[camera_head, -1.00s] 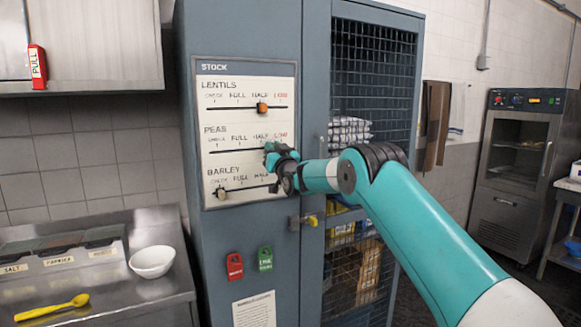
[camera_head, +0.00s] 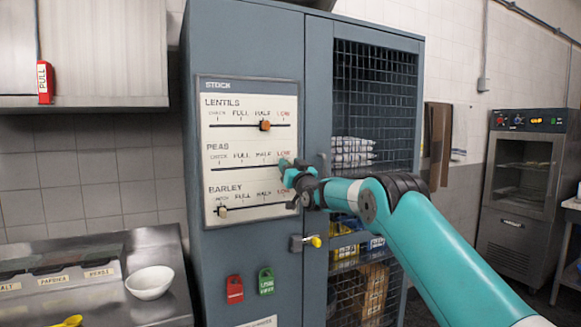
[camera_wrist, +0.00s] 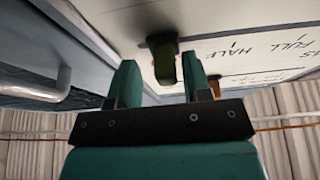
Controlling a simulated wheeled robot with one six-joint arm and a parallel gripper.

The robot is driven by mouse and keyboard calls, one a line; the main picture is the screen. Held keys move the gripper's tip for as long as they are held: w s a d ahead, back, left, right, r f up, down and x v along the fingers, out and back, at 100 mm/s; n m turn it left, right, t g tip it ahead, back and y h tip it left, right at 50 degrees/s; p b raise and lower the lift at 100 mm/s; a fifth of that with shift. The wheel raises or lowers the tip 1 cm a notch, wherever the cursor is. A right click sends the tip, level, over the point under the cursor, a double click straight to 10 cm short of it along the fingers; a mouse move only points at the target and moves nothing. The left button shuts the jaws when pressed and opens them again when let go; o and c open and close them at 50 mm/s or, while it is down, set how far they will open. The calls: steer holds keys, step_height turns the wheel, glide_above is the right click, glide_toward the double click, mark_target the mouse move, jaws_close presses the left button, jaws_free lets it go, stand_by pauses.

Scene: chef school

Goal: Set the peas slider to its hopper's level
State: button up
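The stock panel (camera_head: 250,104) on the grey cabinet has three slider rows: lentils, peas and barley. The peas row's track (camera_head: 240,166) shows, but its knob is hidden by my gripper in the head view. My gripper (camera_head: 285,168) is at the right, LOW end of the peas row. In the wrist view, the fingers of my gripper (camera_wrist: 160,85) stand apart, with a dark green slider knob (camera_wrist: 165,62) ahead in the gap. I cannot tell whether they touch it. No hopper is recognisable.
The lentils knob (camera_head: 265,126) is orange, near HALF. The barley knob (camera_head: 222,211) is pale, at CHECK. A cabinet handle (camera_wrist: 40,92) is close left in the wrist view. A latch (camera_head: 305,242) and red (camera_head: 234,289) and green (camera_head: 266,281) tags are below.

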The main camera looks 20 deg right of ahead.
steer(key=b+v, duration=1)
steer(key=v, duration=0.7)
steer(key=shift+s+f, duration=0.15)
steer(key=shift+s, duration=0.05)
steer(key=shift+a, duration=0.15)
steer(key=s+a+f+n+g+y, duration=0.35)
steer(key=s+a+g, duration=0.25)
steer(key=s+a, duration=0.4)
steer(key=s+a+f+n+g+y, duration=0.25)
steer(key=s+a+f+g, duration=0.4)
steer(key=a, duration=0.55)
steer(key=s+f+g+h, duration=0.1)
steer(key=s+f+g, duration=0.1)
steer(key=s, duration=0.7)
steer(key=s+f+g, duration=0.2)
steer(key=s+g, duration=0.2)
steer(key=s, duration=0.5)
steer(key=s+f+g+h, duration=0.1)
steer(key=s+g, duration=0.3)
steer(key=s, duration=0.6)
steer(key=shift+f+n+h, duration=0.3)
steer(key=shift+f, duration=0.45)
